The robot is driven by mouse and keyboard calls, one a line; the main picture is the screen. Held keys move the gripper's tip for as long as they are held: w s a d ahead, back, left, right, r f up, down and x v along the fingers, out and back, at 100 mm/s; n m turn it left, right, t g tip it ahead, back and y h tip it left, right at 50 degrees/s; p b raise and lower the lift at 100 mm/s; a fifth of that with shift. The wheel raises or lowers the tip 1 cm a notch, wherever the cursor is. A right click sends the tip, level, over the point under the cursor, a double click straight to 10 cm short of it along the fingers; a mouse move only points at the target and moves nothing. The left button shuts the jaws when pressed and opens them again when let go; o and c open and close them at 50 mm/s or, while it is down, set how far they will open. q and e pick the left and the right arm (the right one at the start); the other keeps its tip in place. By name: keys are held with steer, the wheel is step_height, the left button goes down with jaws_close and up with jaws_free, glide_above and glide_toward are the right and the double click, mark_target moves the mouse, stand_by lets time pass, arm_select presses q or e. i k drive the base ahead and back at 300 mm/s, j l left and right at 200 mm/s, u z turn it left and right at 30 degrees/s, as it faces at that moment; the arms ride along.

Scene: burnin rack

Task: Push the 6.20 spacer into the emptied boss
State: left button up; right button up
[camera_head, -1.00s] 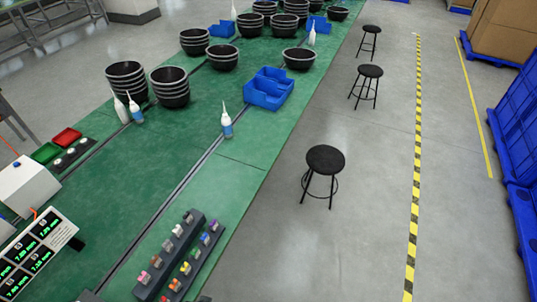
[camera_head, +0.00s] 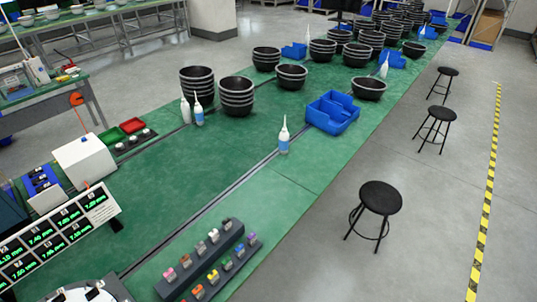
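A dark stepped rack (camera_head: 188,278) with several small coloured clip-like pieces stands on the green bench at the bottom centre. I cannot tell which piece, if any, is the 6.20 spacer. A round grey fixture (camera_head: 112,285) with small parts on it is cut off by the bottom left edge. No emptied boss can be made out on it. A tilted display panel (camera_head: 104,210) with green mm readings stands at the left; most of its digits are too small to read surely. Neither of my grippers is in view.
A white box (camera_head: 85,162), a red tray (camera_head: 132,125) and a green tray (camera_head: 111,138) stand at the left. White bottles (camera_head: 284,139), blue bins (camera_head: 332,113) and stacked black bowls (camera_head: 236,95) stand farther back. The green bench between is clear. Stools (camera_head: 380,198) stand on the floor at right.

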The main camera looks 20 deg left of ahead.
mark_target(226, 264)
steer(key=u, duration=1.05)
steer(key=k+l+u, duration=0.45)
steer(key=k, duration=0.25)
steer(key=k+l+u, duration=0.25)
steer(key=k+j, duration=0.1)
